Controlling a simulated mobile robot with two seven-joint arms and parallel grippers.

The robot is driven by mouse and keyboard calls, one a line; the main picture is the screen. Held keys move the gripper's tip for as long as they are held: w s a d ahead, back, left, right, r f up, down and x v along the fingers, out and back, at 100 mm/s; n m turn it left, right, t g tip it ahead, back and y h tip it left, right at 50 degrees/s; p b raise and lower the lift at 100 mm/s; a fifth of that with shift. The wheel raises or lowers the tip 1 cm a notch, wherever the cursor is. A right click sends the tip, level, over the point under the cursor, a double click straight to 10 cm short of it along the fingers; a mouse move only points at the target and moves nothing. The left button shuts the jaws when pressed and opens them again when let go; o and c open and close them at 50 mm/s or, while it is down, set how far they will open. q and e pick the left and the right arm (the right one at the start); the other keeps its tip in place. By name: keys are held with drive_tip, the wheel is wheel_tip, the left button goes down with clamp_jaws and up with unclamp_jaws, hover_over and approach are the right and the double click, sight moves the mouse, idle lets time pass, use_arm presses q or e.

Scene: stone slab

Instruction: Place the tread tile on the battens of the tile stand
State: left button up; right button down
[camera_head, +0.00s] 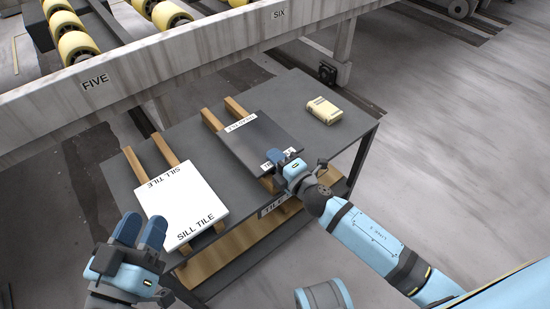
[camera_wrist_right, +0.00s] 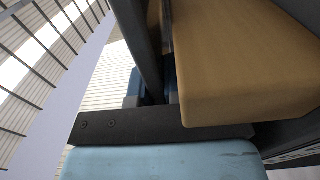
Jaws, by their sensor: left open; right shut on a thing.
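The dark tread tile (camera_head: 262,141), with white label strips at its far and near ends, lies over the right pair of wooden battens (camera_head: 236,106) on the grey tile stand (camera_head: 200,128). I cannot tell whether it rests on them or is held just above. My right gripper (camera_head: 283,161) is shut on the tile's near edge and partly hides the near label. In the right wrist view a batten's end (camera_wrist_right: 240,70) is close beside the gripper. My left gripper (camera_head: 141,231) is open and empty, in front of the stand's near left corner.
A white sill tile (camera_head: 182,203) lies on the left battens (camera_head: 135,163), beside the tread tile. A small cream block (camera_head: 324,111) lies at the stand's right end. A concrete beam (camera_head: 190,58) marked FIVE and SIX runs behind, with yellow rollers (camera_head: 77,45) beyond. A wooden lower shelf (camera_head: 235,245) shows below.

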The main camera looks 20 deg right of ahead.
use_arm(q)
drive_tip(key=shift+f, duration=0.3)
use_arm(e)
drive_tip(key=shift+f, duration=0.35)
drive_tip(key=c, duration=1.2)
unclamp_jaws()
drive_tip(key=shift+s+f, duration=0.15)
drive_tip(key=shift+f, duration=0.05)
drive_tip(key=shift+o, duration=0.2)
drive_tip(key=shift+r, duration=0.4)
drive_tip(key=shift+s+p, duration=0.2)
drive_tip(key=shift+p, duration=0.2)
use_arm(q)
wheel_tip(320, 180, up, 2)
drive_tip(key=shift+a+r+t, duration=0.1)
drive_tip(key=shift+t, duration=0.2)
use_arm(e)
drive_tip(key=v, duration=1.1)
drive_tip(key=shift+d+r, duration=0.2)
drive_tip(key=shift+r, duration=0.25)
drive_tip(key=shift+s, duration=0.1)
